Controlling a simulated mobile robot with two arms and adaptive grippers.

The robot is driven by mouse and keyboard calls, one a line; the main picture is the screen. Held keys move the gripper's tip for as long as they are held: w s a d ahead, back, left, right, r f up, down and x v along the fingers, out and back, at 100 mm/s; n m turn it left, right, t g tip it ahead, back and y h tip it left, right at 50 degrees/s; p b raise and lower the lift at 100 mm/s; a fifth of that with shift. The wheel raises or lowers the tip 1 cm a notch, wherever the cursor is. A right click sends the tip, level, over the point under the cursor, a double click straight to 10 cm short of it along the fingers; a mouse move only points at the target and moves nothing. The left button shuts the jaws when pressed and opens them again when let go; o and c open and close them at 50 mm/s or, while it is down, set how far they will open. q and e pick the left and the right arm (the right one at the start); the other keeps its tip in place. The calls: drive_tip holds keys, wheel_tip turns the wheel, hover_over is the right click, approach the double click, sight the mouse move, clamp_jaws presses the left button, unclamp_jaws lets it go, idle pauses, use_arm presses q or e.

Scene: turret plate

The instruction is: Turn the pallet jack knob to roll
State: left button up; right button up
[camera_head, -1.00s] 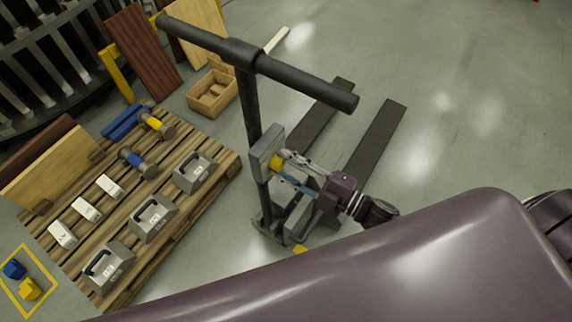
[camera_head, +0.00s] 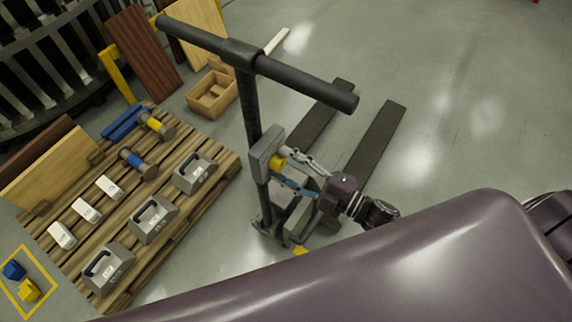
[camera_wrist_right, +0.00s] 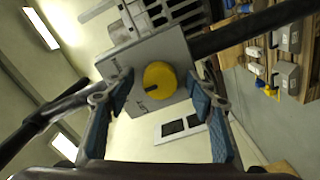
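The yellow round knob (camera_head: 277,162) sits on the grey box (camera_head: 263,152) on the pallet jack's upright column. In the right wrist view the knob (camera_wrist_right: 160,76) faces me, with a dark mark low on its face. Small dark lettering on the grey box (camera_wrist_right: 120,80) is hard to read. My right gripper (camera_head: 286,171) is in front of the box. Its blue-padded fingers are open, one on each side of the knob, with a gap to it on both sides in the right wrist view (camera_wrist_right: 159,84). My left gripper is not in view.
The jack's black handle bar (camera_head: 300,78) runs above the box. Its dark forks (camera_head: 375,137) lie on the floor behind. A wooden pallet (camera_head: 190,215) with grey weights, white blocks and hammers is at left. A small wooden crate (camera_head: 212,95) is behind it. The floor at right is clear.

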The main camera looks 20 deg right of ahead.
drive_tip(key=v, duration=1.2)
idle(0.3)
